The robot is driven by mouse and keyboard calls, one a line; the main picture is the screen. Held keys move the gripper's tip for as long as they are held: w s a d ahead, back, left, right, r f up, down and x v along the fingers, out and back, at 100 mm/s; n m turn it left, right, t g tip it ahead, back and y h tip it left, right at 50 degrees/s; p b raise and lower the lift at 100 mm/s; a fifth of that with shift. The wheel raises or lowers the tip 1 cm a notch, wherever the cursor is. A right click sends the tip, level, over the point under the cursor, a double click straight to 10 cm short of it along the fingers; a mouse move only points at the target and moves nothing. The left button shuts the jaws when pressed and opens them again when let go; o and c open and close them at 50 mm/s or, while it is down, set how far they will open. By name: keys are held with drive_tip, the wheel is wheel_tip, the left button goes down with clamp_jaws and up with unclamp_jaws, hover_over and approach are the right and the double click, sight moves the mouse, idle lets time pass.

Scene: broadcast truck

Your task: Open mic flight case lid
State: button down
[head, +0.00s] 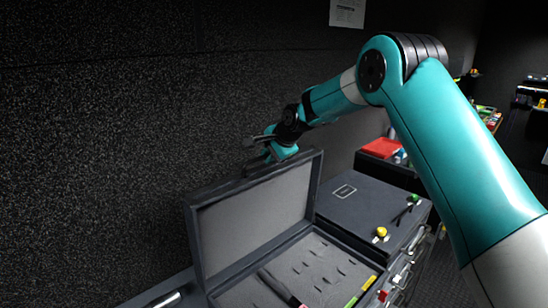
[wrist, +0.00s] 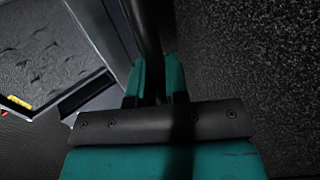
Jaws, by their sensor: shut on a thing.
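The mic flight case (head: 318,249) stands with its lid (head: 258,221) raised, roughly upright, against the dark wall. Its grey foam inside shows small slots and a few microphones with coloured bands. My gripper (head: 266,146) is at the top edge of the lid, shut on what looks like a dark bar or handle there. In the wrist view, the two teal fingers (wrist: 158,80) close on either side of this dark bar (wrist: 146,40). The foam interior (wrist: 45,50) of the case shows at left in that view. The exact contact is partly hidden by the fingers.
A dark closed case (head: 350,195) stands beside the open one, with a yellow-topped mic (head: 380,233) and a green-topped mic (head: 413,200) on it. A red item (head: 381,148) lies farther back. The speckled dark wall (head: 100,130) is close behind the lid.

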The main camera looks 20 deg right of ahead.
drive_tip(key=shift+w, duration=0.35)
drive_tip(key=c, duration=1.1)
unclamp_jaws()
drive_tip(key=shift+c, duration=0.2)
drive_tip(key=b+v, duration=0.5)
drive_tip(key=v, duration=1.2)
drive_tip(key=shift+r+b, duration=0.2)
drive_tip(key=shift+b, duration=0.1)
drive_tip(key=shift+s+a, duration=0.15)
drive_tip(key=shift+s, duration=0.05)
